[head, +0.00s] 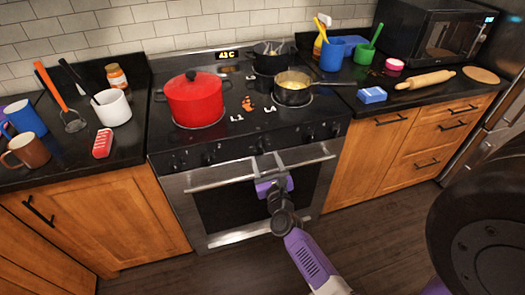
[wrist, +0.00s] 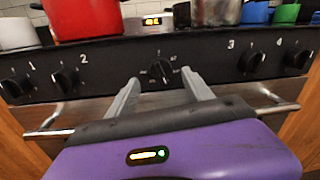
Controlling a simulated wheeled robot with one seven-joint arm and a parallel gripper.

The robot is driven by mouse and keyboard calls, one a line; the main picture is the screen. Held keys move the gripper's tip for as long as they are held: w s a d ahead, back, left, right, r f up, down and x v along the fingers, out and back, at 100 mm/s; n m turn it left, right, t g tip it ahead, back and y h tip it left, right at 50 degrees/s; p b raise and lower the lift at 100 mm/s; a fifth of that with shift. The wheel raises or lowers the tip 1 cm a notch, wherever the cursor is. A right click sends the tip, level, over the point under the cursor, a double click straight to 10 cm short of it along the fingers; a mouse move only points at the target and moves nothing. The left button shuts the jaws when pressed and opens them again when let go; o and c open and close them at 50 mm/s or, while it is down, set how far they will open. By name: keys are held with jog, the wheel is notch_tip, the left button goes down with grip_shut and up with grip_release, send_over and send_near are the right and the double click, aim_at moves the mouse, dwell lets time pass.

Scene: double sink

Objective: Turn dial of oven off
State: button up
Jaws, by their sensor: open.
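The black oven control panel (wrist: 105,62) has a row of round dials along the front of the stove. The middle dial (wrist: 160,71) has small markings around it and no large number. Its exact pointer setting is too small to read. Dials numbered 1 (wrist: 16,87), 2 (wrist: 65,78), 3 (wrist: 251,61) and 4 (wrist: 298,58) flank it. My gripper (wrist: 160,77) is open and empty, its fingers pointing at the panel on either side of the middle dial. I cannot tell whether they touch it.
A red pot (head: 194,101), a pan with yellow food (head: 292,92) and a dark pot (head: 270,62) stand on the stovetop. Counters with mugs, utensils and a microwave (head: 432,40) flank the stove. The floor in front is clear.

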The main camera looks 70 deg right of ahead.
aim_at(262, 150)
jog(key=x, duration=0.5)
jog(key=shift+s, duration=0.1)
grip_shut()
